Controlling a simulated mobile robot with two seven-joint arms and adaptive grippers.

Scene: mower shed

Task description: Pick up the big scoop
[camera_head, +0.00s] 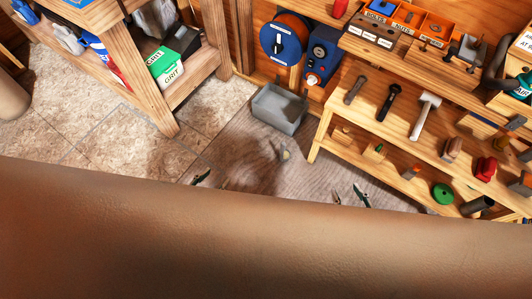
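I cannot pick out the big scoop with certainty. A small pale object (284,153) lies on the floor below the grey bin; it is too small to tell what it is. A dark tip that appears to be my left gripper (201,178) shows past a large brown surface, left of the pale object. Two thin dark tips, apart, appear to be my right gripper (350,197), to the right of the pale object and left of the lower shelf. Nothing shows between these two tips. The rest of both grippers is hidden behind the brown surface.
A smooth brown surface (260,235) fills the bottom, close to the camera. A grey bin (279,108) stands by the back wall. A wooden shelf (150,100) with a green-and-white grit box (172,67) is at left.

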